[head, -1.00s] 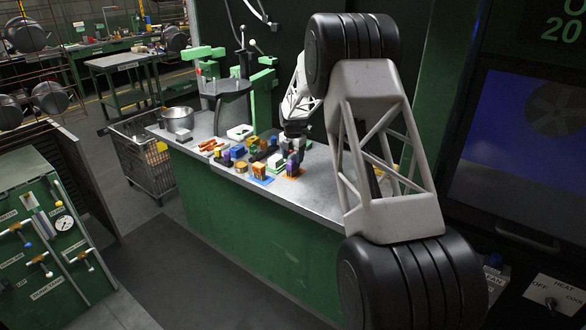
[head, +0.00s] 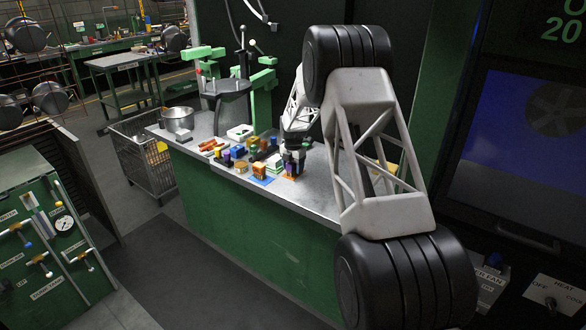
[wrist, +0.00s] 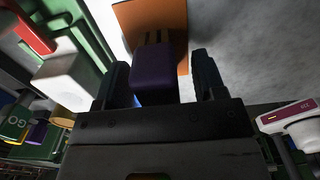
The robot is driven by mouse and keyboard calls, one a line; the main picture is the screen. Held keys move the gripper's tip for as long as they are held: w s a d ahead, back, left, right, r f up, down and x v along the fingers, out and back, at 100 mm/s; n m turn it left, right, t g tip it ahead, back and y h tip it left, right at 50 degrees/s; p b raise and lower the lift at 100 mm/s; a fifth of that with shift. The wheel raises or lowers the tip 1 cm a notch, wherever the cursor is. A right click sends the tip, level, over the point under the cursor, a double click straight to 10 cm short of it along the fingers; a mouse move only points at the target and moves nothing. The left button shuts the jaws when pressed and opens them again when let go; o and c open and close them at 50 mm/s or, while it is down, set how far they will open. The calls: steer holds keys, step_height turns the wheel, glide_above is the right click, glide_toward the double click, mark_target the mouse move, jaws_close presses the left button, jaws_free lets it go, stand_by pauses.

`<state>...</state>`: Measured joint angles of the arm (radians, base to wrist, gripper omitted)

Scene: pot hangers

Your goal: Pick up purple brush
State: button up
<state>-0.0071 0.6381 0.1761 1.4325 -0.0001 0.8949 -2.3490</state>
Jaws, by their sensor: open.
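The purple brush (wrist: 154,72) is a dark purple block with dark prongs at its far end. In the wrist view it lies between the two black fingers of my gripper (wrist: 163,82), with a gap showing on the right side. An orange square (wrist: 172,18) lies beyond it on the grey counter. In the head view my gripper (head: 294,160) is down at the counter over the orange square, and the purple brush (head: 289,167) shows only partly there. My gripper is open around the brush; whether a finger touches it I cannot tell.
A metal pot (head: 177,119) stands at the far left end. A white object (wrist: 72,75) is close beside the left finger.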

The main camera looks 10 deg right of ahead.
steer(key=shift+c, duration=0.2)
steer(key=c, duration=1)
steer(key=shift+r, duration=0.1)
steer(key=shift+r, duration=0.65)
step_height(320, 180, up, 2)
steer(key=shift+r, duration=0.15)
steer(key=s, duration=0.5)
steer(key=s+r, duration=0.1)
steer(key=s, duration=1)
steer(key=shift+r, duration=0.15)
